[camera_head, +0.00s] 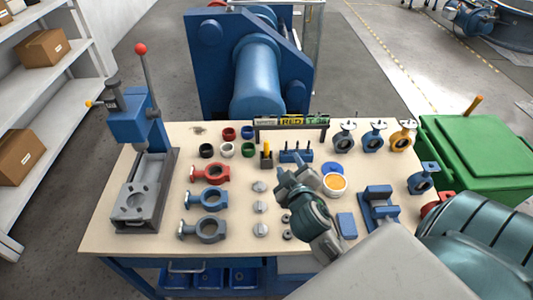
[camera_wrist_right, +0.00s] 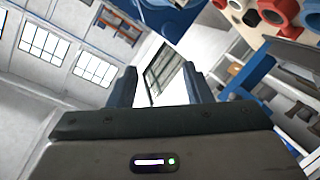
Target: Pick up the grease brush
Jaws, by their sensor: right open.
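A small upright yellow handle (camera_head: 267,148) stands in a dark block at the middle of the table; it may be the grease brush, but it is too small to tell. A white tub with orange contents (camera_head: 335,183) stands to the right of my gripper. My right gripper (camera_head: 291,174) is over the middle of the table, in front of the handle and apart from it. In the right wrist view, its two fingers (camera_wrist_right: 161,85) are spread with nothing between them. My left gripper is not in view.
A blue rack (camera_head: 296,156) with dark pegs lies just beyond my right gripper. Several valve bodies (camera_head: 210,172) lie to the left. A blue press (camera_head: 135,125) stands at the left edge. A sign stand (camera_head: 290,130) rises behind. A blue fixture (camera_head: 378,207) sits right.

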